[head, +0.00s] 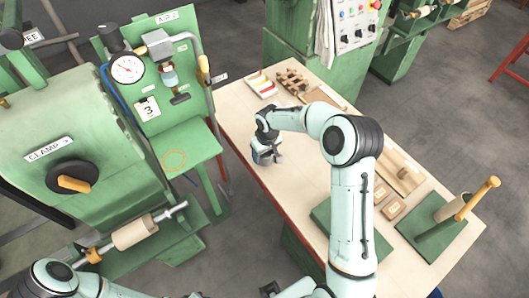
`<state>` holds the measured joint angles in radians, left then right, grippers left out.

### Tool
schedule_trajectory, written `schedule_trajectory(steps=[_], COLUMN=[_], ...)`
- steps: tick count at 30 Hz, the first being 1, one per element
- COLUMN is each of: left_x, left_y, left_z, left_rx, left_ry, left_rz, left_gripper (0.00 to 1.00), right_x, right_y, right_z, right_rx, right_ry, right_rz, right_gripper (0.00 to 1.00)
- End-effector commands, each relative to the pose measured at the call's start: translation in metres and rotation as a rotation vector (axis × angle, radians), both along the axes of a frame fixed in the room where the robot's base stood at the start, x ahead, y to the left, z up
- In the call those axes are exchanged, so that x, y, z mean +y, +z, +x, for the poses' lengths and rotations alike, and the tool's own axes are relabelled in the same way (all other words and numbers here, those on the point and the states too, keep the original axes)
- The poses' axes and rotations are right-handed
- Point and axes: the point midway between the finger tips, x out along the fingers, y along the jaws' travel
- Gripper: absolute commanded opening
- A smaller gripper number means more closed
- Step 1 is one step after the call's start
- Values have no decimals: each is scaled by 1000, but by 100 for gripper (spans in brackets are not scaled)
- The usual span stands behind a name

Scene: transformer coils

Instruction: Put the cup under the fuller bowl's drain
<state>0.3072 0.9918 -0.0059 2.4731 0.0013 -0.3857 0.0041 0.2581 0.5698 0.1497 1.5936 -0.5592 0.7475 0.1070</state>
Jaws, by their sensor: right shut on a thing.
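On the green panel marked AIR 2 (167,17) hangs a bowl (169,77) with bluish liquid in it, below a grey valve body. A green shelf (205,143) with an orange ring mark (175,160) juts out beneath it. No second bowl can be made out. My right gripper (266,158) is low over the near left part of the pale table, right of the shelf and apart from it. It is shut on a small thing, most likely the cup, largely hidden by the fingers.
The pale table (236,105) holds a tray of coloured pieces (262,84), wooden parts and a green stand with an upright roll (453,207). A gauge (127,69) and pipe flank the bowl. A green machine with a CLAMP knob (72,180) stands left.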

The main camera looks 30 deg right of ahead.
Motion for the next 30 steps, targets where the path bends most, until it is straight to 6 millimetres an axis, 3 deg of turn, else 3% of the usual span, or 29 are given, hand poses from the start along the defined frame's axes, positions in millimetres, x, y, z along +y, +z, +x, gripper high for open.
schedule_trajectory(steps=[3, 4, 6, 14, 18, 30], left_x=[0, 0, 0, 0, 0, 0], left_y=[-3, -3, -2, -2, 1, 3], left_z=[-2, -2, -2, -1, 1, 2], left_rx=[2, 2, 2, 1, -1, -2], left_ry=[0, 0, 0, 1, 0, 0], left_rz=[0, 0, 0, 0, 0, 0], left_gripper=[43, 43, 43, 43, 43, 43], right_x=[0, 0, 0, 0, 0, -1], right_y=[-5, -4, -3, -2, 7, 87], right_z=[0, 0, 0, 0, 0, -9], right_rx=[1, 1, 1, 0, -2, -4], right_ry=[0, 0, 0, 0, 0, 1], right_rz=[0, 0, 0, 0, -1, -1], right_gripper=[35, 74, 89, 89, 89, 89])
